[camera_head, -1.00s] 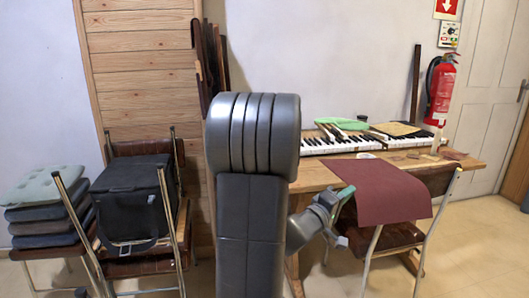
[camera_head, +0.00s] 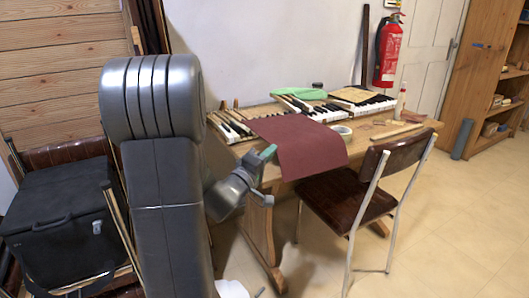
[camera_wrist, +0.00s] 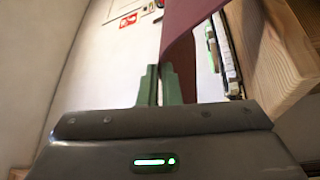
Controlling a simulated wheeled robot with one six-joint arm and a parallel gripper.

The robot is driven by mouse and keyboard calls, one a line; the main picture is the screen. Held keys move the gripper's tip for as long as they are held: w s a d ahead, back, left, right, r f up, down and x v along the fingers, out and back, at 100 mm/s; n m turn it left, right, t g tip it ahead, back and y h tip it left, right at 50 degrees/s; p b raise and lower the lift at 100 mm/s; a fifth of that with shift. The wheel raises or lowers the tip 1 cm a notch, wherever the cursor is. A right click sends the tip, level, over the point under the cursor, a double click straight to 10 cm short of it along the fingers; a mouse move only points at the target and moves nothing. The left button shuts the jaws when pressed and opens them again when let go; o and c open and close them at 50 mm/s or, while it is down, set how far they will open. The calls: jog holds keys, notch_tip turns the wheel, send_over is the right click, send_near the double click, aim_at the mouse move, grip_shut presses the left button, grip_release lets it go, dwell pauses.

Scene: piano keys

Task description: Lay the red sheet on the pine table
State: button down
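The dark red sheet (camera_head: 300,146) hangs from my gripper (camera_head: 266,155) in the head view. It spreads over the front left part of the pine table (camera_head: 378,132), in front of the piano keys, and its near edge droops. I cannot tell whether it touches the table. In the wrist view, the green fingers of my gripper (camera_wrist: 163,88) are close together at the edge of the red sheet (camera_wrist: 185,25). The table's wooden edge (camera_wrist: 290,60) is at the right there.
Piano keyboards (camera_head: 235,127) lie on the table, with a green item (camera_head: 304,93), a roll of tape (camera_head: 341,130) and a white bottle (camera_head: 400,103). A brown chair (camera_head: 345,195) stands at the table's front. A black bag (camera_head: 60,225) is at the left.

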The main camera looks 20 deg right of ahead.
notch_tip(320, 180, down, 9)
jog(key=b, duration=0.8)
jog(key=shift+f+b, duration=0.15)
jog(key=shift+b, duration=0.15)
jog(key=shift+f+b, duration=1.15)
jog(key=shift+f, duration=0.7)
jog(key=c, duration=1.6)
grip_release()
jog(key=shift+o, duration=0.2)
jog(key=shift+a, duration=0.1)
jog(key=p+v, duration=0.2)
jog(key=v, duration=1.1)
jog(key=shift+s+a, duration=0.2)
jog(key=shift+a, duration=0.05)
jog(key=shift+d+f, duration=0.1)
jog(key=shift+f, duration=0.05)
jog(key=r+b+x, duration=0.1)
jog(key=x, duration=1.3)
